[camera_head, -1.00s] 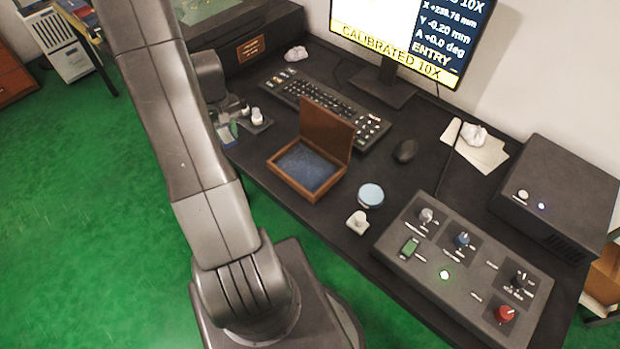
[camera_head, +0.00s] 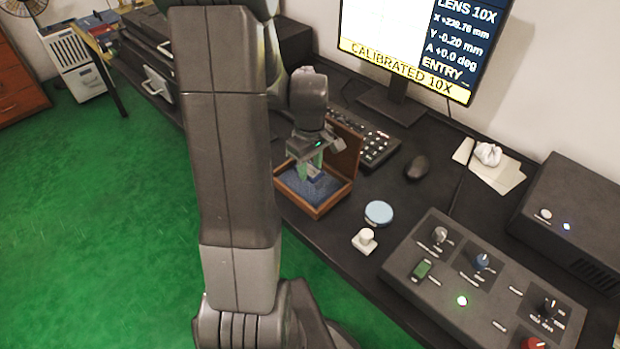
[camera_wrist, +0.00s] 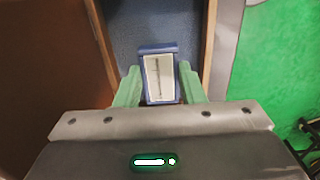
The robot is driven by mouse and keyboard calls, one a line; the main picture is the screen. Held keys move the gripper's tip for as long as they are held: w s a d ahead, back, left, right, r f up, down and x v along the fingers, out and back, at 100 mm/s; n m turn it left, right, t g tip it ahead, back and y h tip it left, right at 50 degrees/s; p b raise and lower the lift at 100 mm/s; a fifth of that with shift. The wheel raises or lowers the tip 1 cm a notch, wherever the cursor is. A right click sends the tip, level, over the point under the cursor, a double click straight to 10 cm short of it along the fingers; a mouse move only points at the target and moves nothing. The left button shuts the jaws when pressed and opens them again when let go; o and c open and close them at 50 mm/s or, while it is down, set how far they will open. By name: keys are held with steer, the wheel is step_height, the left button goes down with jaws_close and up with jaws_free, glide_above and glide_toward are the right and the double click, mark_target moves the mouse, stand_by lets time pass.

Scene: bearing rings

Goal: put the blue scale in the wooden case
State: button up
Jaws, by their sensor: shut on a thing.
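The wooden case (camera_head: 312,211) stands open on the dark desk with its lid raised at the back right; its inside is lined in blue. My gripper (camera_head: 311,172) is over the case, pointing down, with its green fingers at or inside the opening. In the wrist view my gripper (camera_wrist: 160,88) is shut on the blue scale (camera_wrist: 158,49), a small piece with a blue frame and a pale marked face. The case's wooden wall (camera_wrist: 212,40) and blue lining show around and beyond it. I cannot tell whether the scale touches the lining.
A round blue-topped tin (camera_head: 379,213) and a small white piece (camera_head: 365,241) stand right of the case. A keyboard (camera_head: 378,150) lies behind it, a mouse (camera_head: 417,167) further right, and a control box (camera_head: 482,283) at the front right.

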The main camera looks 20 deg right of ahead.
mark_target(310, 169)
steer(key=shift+f, duration=2.05)
steer(key=shift+f+b, duration=0.1)
steer(key=shift+b, duration=0.2)
steer(key=o, duration=1.1)
step_height(310, 169, up, 12)
steer(key=shift+r+p, duration=0.1)
steer(key=shift+p, duration=0.75)
